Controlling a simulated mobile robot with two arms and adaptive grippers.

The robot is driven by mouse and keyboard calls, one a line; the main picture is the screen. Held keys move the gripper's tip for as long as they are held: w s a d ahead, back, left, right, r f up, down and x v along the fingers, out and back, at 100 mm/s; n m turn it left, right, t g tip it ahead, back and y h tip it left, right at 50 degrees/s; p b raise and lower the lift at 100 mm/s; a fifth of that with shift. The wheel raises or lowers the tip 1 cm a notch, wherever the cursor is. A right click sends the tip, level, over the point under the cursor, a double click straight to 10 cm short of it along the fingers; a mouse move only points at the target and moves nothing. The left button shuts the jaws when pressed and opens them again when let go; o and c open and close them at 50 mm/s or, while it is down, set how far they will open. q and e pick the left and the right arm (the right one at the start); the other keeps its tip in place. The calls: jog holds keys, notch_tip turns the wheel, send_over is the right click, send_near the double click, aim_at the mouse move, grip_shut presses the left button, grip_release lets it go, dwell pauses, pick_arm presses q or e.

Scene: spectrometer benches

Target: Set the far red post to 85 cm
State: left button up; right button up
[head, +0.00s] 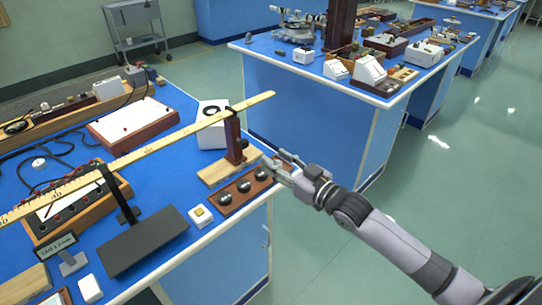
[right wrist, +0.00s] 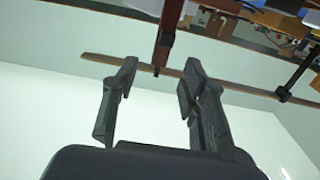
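The far red post (head: 235,138) stands upright on a pale wooden base (head: 222,172) near the bench's right edge. A long yellow graduated rule (head: 180,146) crosses its top and runs on past it. In the right wrist view the post (right wrist: 168,28) and rule (right wrist: 135,65) lie beyond my fingers. My right gripper (head: 278,163) is just right of the post, apart from it. Its two fingers (right wrist: 157,88) are open with nothing between them. A nearer black support (head: 118,195) also carries the rule. The exact post reading is too small to tell. My left gripper is not in view.
A wooden tray with dark round weights (head: 250,184) lies in front of the post. A white box (head: 212,122) stands behind it. A dark tilted panel (head: 145,240) and a small sign (head: 62,246) stand nearer. Open floor (head: 445,185) lies to the right.

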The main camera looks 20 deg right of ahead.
jog(key=a+v, duration=0.1)
jog(key=v, duration=0.5)
send_near(246, 143)
jog(key=x, duration=0.9)
jog(key=shift+w+r+p, duration=0.1)
jog(key=shift+w+p, duration=0.05)
jog(key=shift+p, duration=0.2)
jog(key=shift+c, duration=0.5)
grip_shut()
